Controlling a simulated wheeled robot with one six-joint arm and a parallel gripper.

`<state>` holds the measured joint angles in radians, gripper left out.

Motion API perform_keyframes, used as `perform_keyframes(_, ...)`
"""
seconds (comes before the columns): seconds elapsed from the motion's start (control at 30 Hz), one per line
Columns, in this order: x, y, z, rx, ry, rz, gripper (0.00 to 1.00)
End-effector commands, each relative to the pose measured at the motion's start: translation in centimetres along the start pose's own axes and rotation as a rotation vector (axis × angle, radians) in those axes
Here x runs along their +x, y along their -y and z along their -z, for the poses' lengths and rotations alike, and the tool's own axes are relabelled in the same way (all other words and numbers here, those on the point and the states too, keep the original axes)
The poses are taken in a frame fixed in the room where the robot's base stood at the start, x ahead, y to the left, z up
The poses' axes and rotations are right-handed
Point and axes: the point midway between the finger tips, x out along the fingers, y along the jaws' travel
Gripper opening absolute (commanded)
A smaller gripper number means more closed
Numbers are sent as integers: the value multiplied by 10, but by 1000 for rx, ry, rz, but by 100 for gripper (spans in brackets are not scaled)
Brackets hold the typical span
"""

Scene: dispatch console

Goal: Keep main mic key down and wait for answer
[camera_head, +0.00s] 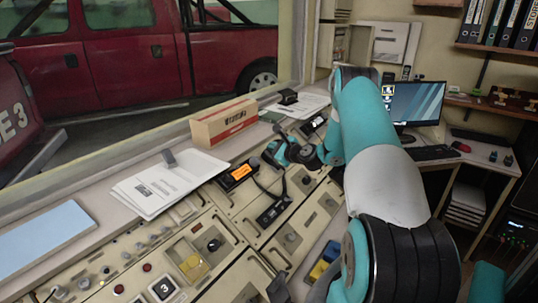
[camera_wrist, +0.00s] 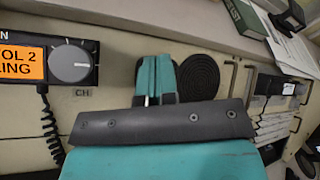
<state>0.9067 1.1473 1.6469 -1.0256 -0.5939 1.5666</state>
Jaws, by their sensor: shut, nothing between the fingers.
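My gripper (camera_wrist: 156,64) shows in the wrist view with its two teal fingers together and nothing between them. The fingertips are at the console panel, between the radio and a round black speaker grille (camera_wrist: 199,76). I cannot tell whether they touch or press anything; the main mic key is not visible and may be hidden under them. The radio's orange display (camera_wrist: 22,63) is lit, its text partly cut off, ending in "OL 2" and "LING". In the head view my gripper (camera_head: 272,154) is low over the console, right of the radio (camera_head: 240,172).
A black hand mic (camera_head: 274,210) on a coiled cord lies on the console in front of the radio. A cardboard box (camera_head: 224,122) and papers (camera_head: 170,185) rest on the ledge behind. A monitor (camera_head: 415,104) stands on the right desk.

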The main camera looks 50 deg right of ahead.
Motion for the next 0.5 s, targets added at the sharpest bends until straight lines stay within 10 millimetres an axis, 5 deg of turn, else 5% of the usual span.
perform_keyframes(0.5,6,-4,4,0,0,0,0)
